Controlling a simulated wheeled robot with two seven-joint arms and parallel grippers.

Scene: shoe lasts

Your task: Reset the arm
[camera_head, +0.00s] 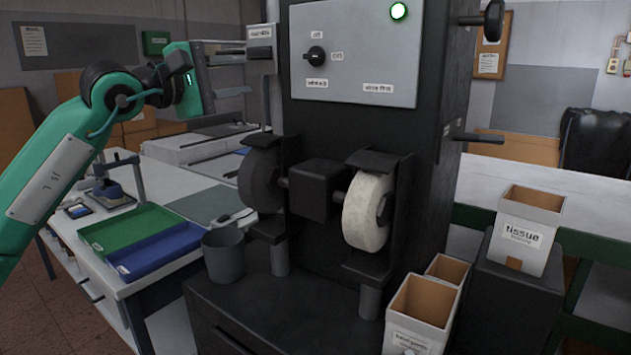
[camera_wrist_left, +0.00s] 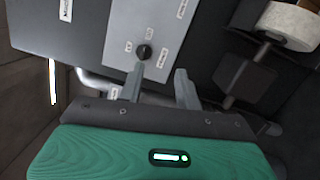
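My left arm (camera_head: 62,165) comes in from the left, raised and bent over the work table. Its gripper (camera_head: 228,72) is held in the air left of the dark grinding machine (camera_head: 430,100), apart from it. In the left wrist view, the two grey fingers of the gripper (camera_wrist_left: 159,86) stand apart with nothing between them. The machine's grey control panel (camera_wrist_left: 150,25) with a black knob (camera_wrist_left: 144,52) shows beyond the fingertips. My right arm and gripper are not in view.
The machine has a dark wheel (camera_head: 262,180) and a pale wheel (camera_head: 367,212). A green tray (camera_head: 130,228) and a blue tray (camera_head: 160,248) lie on the table. A grey cup (camera_head: 224,255) stands by the machine. Open boxes, including a tissue box (camera_head: 522,230), stand at the right.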

